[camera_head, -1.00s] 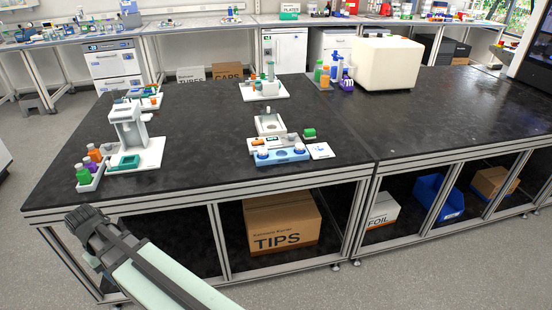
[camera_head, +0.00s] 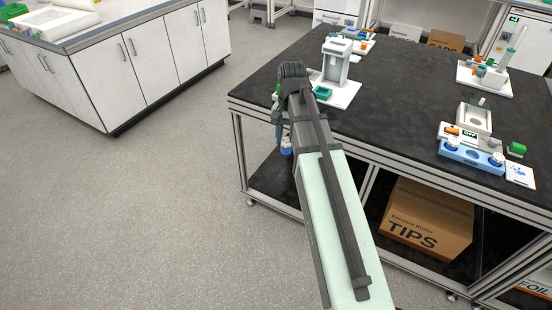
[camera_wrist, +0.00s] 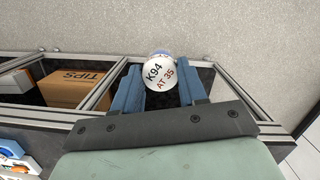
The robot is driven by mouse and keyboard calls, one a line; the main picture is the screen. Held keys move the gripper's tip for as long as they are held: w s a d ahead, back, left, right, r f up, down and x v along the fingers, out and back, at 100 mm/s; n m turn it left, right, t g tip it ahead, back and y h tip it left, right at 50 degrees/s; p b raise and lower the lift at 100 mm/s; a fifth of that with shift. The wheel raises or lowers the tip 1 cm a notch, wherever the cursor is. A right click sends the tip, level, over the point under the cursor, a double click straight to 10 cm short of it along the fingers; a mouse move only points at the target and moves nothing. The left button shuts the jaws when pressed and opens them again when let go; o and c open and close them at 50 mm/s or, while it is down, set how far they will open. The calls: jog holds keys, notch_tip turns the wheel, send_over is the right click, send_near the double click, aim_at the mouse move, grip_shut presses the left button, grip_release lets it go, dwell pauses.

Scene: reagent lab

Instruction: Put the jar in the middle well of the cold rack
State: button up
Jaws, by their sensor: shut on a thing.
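The jar (camera_wrist: 160,75) has a white lid printed "K94 AT 35". My gripper (camera_wrist: 158,66) is shut on it, with one blue finger at each side. In the head view the jar (camera_head: 286,148) hangs below my gripper (camera_head: 283,133), off the bench's left front edge and above the floor; my wrist partly hides the fingers. The cold rack (camera_head: 472,158) is the light-blue block near the bench's front edge, to the right. A white-and-blue-topped jar stands at each end of it, and its middle shows no jar.
A white dispenser stand (camera_head: 337,70) is on the bench just behind my wrist. A white weighing device (camera_head: 473,120) stands behind the rack, with a green block (camera_head: 517,149) and a white card (camera_head: 519,174) to its right. The bench between stand and rack is clear.

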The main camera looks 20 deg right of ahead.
jog(key=d+r+m, duration=0.3)
jog(key=d, duration=1.2)
jog(key=s+d+n, duration=0.3)
jog(key=s+d, duration=0.2)
jog(key=d, duration=1.1)
jog(key=s+d+n, duration=0.3)
jog(key=s+d, duration=0.3)
jog(key=d, duration=1)
jog(key=s+d+n+h, duration=0.1)
jog(key=s+d+n, duration=0.2)
jog(key=d, duration=1.4)
jog(key=shift+s+f, duration=0.45)
jog(key=shift+s, duration=0.7)
jog(key=shift+d+f, duration=0.1)
jog(key=shift+f, duration=1.7)
jog(key=shift+f, duration=1.2)
